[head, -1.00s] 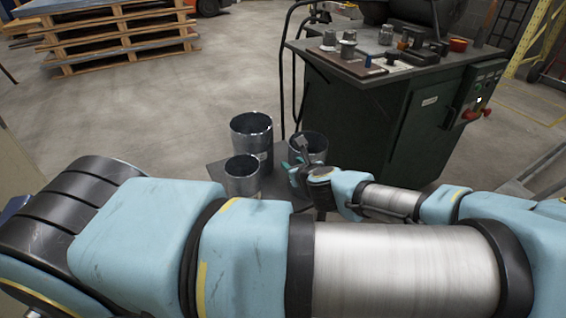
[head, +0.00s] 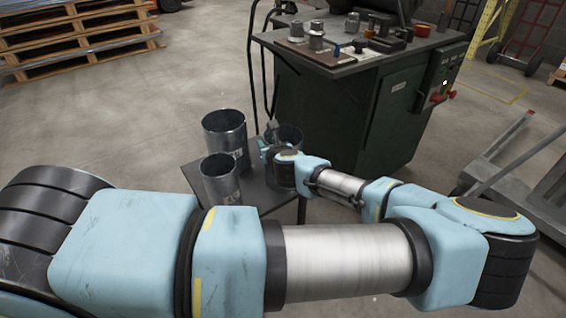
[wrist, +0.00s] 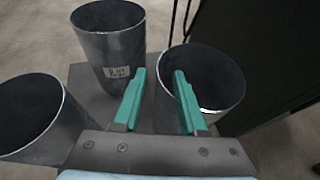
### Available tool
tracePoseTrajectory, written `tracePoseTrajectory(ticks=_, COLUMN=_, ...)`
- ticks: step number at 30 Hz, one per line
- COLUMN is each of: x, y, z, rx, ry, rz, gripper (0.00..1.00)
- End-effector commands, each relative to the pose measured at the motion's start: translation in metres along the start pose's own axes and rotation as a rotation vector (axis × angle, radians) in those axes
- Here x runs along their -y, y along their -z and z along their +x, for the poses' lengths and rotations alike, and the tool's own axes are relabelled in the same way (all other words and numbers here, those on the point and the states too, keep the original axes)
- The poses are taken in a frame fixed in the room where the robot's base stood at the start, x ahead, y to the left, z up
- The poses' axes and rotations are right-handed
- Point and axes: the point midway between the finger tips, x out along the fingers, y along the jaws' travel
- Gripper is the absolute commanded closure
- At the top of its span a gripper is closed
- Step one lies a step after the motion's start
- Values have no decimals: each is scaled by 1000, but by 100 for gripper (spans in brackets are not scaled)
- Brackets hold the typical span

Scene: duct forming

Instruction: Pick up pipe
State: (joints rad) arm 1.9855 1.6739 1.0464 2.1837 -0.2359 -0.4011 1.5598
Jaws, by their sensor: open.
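Three open-topped grey metal pipes stand upright on a small dark table (head: 254,192): a tall back pipe (head: 225,140), a front left pipe (head: 220,184) and a right pipe (head: 276,178). The wrist view shows the back pipe (wrist: 112,50) with a white label, the left pipe (wrist: 30,112) and the right pipe (wrist: 222,82). My gripper (wrist: 160,82) is open with green fingers. Its right finger overlaps the right pipe's mouth, and its left finger is outside the left rim. Contact cannot be told. In the head view my gripper (head: 268,148) partly hides the right pipe.
A dark green machine bench (head: 340,110) with metal parts on top stands close behind and right of the table. Stacked wooden pallets (head: 75,40) are at the back left. A grey cart (head: 535,175) is at the right. Floor left of the table is clear.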

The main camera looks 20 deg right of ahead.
Motion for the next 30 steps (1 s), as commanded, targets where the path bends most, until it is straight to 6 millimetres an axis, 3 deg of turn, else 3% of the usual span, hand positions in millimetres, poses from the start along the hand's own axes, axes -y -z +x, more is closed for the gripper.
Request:
tracePoseTrajectory(ticks=6, x=-1, y=0, z=26, rx=0, ry=0, rz=-2, gripper=58)
tracePoseTrajectory(ticks=14, x=-1, y=0, z=28, rx=0, ry=0, rz=0, gripper=58)
tracePoseTrajectory(ticks=25, x=-1, y=0, z=27, rx=-1, ry=0, rz=0, gripper=100)
tracePoseTrajectory(ticks=30, x=-1, y=1, z=27, rx=-1, ry=-1, rz=0, gripper=100)
